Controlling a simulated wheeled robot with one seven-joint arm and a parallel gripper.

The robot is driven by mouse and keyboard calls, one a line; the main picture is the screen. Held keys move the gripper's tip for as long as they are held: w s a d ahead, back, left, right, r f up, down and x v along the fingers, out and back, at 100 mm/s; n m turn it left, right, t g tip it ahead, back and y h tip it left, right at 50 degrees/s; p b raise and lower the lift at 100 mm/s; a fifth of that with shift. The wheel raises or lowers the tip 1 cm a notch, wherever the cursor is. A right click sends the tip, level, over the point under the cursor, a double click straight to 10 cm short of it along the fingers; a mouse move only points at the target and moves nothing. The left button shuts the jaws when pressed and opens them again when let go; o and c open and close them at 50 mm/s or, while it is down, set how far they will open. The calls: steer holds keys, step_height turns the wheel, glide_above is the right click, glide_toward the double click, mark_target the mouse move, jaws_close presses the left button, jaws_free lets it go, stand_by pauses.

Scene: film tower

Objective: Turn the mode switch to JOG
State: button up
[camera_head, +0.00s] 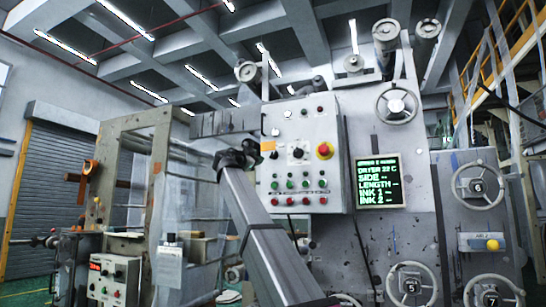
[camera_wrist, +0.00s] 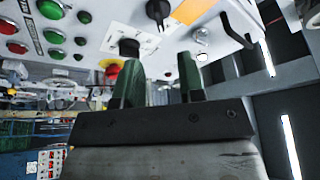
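The grey control panel (camera_head: 325,115) is ahead of my gripper (camera_head: 247,152). A black rotary knob on a white labelled plate (camera_head: 297,153) sits mid-panel; in the wrist view this knob (camera_wrist: 128,47) is near my left fingertip. A second black knob (camera_wrist: 158,10) sits near an orange label (camera_wrist: 192,10). Label text is unreadable, so I cannot tell which knob is the mode switch. In the wrist view my green-fingered gripper (camera_wrist: 160,62) is open and empty, with a gap between the fingers. I see no contact with either knob.
A red emergency stop on yellow (camera_head: 324,151) sits right of the plated knob. Green buttons (camera_head: 305,184) and red buttons (camera_head: 306,201) line the lower panel. A green-text display (camera_head: 379,181) and handwheels (camera_head: 397,105) are to the right. A machine frame (camera_head: 157,170) stands left.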

mark_target(272, 155)
steer(key=x, duration=1)
steer(key=shift+w+d+f, duration=0.1)
jaws_close()
